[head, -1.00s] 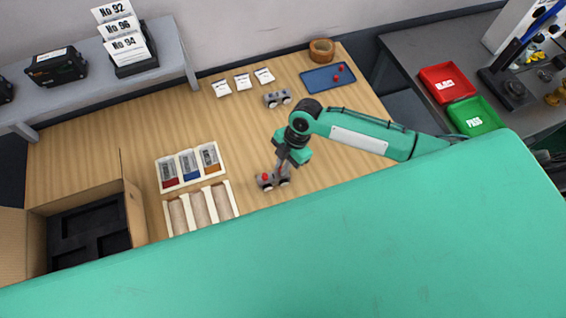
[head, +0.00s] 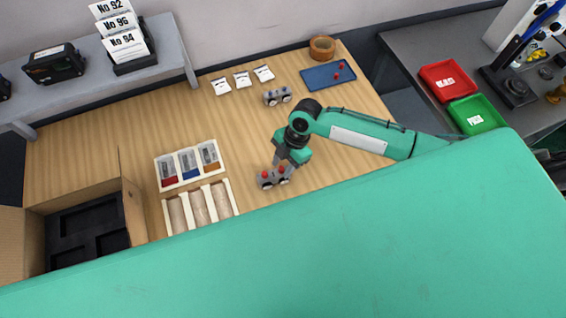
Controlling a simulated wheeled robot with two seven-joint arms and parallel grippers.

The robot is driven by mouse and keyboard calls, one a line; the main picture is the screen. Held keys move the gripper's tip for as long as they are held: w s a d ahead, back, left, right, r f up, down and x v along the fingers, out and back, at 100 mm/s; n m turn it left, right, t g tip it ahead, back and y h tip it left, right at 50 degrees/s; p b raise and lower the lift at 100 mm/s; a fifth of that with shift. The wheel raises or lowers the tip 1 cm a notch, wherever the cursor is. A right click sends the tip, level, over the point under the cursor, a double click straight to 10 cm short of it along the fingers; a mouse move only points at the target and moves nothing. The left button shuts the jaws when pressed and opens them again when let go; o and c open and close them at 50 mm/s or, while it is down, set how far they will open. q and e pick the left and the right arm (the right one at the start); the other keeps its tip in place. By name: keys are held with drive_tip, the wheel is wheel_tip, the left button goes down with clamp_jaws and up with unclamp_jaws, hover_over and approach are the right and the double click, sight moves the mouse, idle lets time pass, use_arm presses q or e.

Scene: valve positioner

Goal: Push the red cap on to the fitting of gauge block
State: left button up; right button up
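A small grey gauge block (head: 266,183) lies on the wooden bench near the middle. One red cap (head: 265,174) sits on its left part. A second red cap (head: 282,169) shows at its right part, just under my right gripper (head: 279,162). The gripper points down over the block's right end. Its fingers are too small and dark to tell whether they are open or touch the cap. Whether this cap is fully seated is also not clear. My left gripper is not in view.
Another gauge block (head: 278,97) stands farther back. A blue tray (head: 318,83) with red caps lies at the back right. White bins (head: 223,160) and an open carton (head: 132,208) are to the left. My green body covers the foreground.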

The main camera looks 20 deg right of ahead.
drive_tip(key=b+v, duration=0.4)
drive_tip(key=v, duration=0.9)
drive_tip(key=shift+r, duration=0.4)
drive_tip(key=shift+d, duration=0.15)
